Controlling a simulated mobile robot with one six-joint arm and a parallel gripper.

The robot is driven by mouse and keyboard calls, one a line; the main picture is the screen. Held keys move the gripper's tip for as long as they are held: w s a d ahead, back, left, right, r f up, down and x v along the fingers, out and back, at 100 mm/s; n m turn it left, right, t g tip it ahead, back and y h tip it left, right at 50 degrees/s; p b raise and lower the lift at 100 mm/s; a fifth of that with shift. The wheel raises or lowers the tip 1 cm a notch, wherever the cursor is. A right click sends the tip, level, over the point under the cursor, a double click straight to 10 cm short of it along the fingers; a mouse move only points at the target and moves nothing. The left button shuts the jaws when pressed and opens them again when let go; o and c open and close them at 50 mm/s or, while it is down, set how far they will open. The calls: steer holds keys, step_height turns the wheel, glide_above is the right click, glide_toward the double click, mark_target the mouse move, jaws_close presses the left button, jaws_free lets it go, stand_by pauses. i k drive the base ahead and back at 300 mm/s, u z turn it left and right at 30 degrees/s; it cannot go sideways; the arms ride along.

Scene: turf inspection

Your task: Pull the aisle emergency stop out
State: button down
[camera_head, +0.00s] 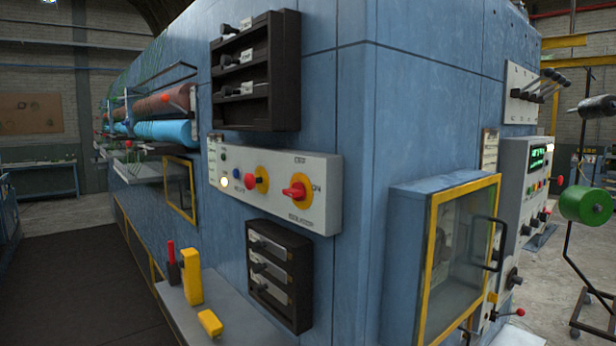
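A pale control panel (325,208) is fixed to the near side of the blue machine. A red mushroom button (250,181) with a yellow plate (263,180) behind it sits at the panel's middle and looks like the aisle emergency stop. Whether it is pressed in or out is too small to tell. To its right is a red rotary handle (296,191) on a yellow plate, with small lettering around it. Left of the red button are a small blue button (236,173) and a lit white lamp (224,182). My gripper is not in view.
A grey ledge (185,310) with yellow blocks juts out below left. A yellow-framed glass box (425,270) protrudes at right. The dark aisle floor (75,270) at left is clear.

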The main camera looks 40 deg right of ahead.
mark_target(249, 180)
steer(key=z, duration=0.85)
steer(key=k, duration=1)
steer(key=i, duration=0.95)
steer(key=u, duration=0.05)
